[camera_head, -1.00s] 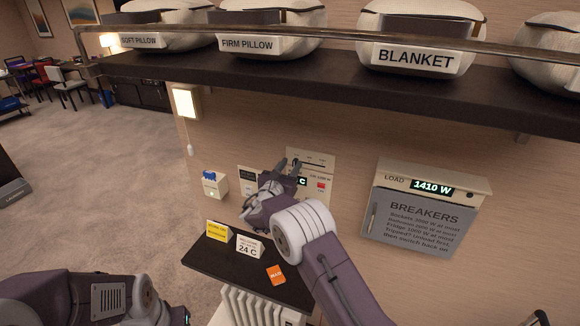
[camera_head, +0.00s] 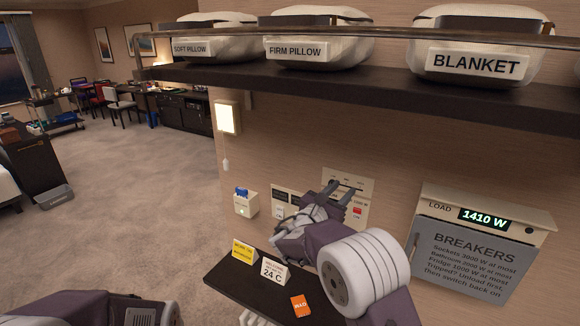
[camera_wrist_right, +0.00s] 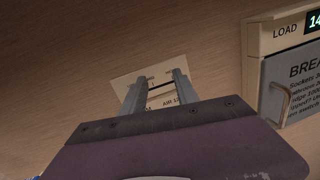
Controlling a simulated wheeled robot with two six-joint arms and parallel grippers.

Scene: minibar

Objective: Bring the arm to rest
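My right gripper (camera_head: 347,191) is raised in front of the wall panel (camera_head: 366,213) in the head view. Its two fingers are apart, with nothing between them. In the right wrist view the open gripper (camera_wrist_right: 159,80) points at the same panel (camera_wrist_right: 159,88), with a gap to the wall that I cannot judge. The gripper hides part of the panel and its display. A red button (camera_head: 357,211) shows on the panel. My left arm shows at the bottom left of the head view; its gripper is out of frame.
A dark ledge (camera_head: 240,288) below holds a yellow card (camera_head: 243,251), a 24 C card (camera_head: 273,270) and an orange card (camera_head: 300,306). The breaker box (camera_head: 468,255), reading 1410 W, is to the right. A shelf (camera_head: 400,88) with pillows and a blanket overhangs. Open carpet lies left.

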